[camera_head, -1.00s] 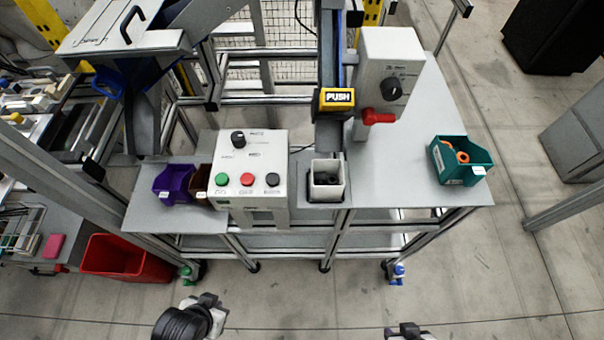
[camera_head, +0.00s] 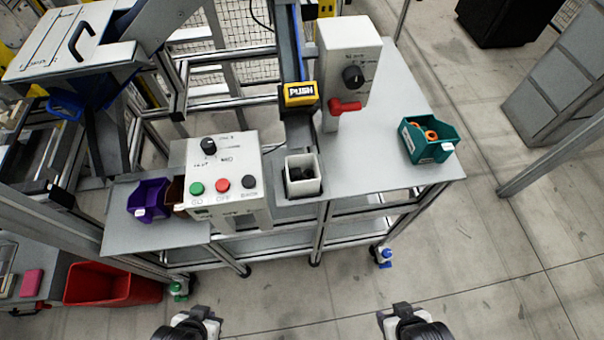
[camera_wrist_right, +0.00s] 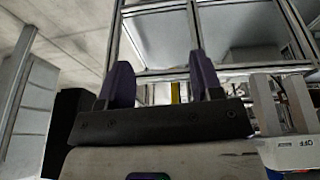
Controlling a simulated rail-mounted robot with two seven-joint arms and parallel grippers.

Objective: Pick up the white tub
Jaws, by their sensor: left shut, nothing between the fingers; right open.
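The white tub (camera_head: 303,187) stands upright on the grey workbench, between the button box and the upright white box with the red lever. It is open at the top and dark items show inside it. My left gripper (camera_head: 198,318) is at the bottom edge of the head view, well in front of the bench and apart from the tub. My right gripper (camera_head: 402,312) is also at the bottom edge, to the right of the tub and apart from it. In the right wrist view the two dark fingers (camera_wrist_right: 160,85) stand wide apart with nothing between them.
A button box (camera_head: 224,180) stands left of the tub, with a purple bin (camera_head: 149,200) beyond it. A teal bin (camera_head: 429,139) sits at the bench's right. A red crate (camera_head: 112,285) is on the floor.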

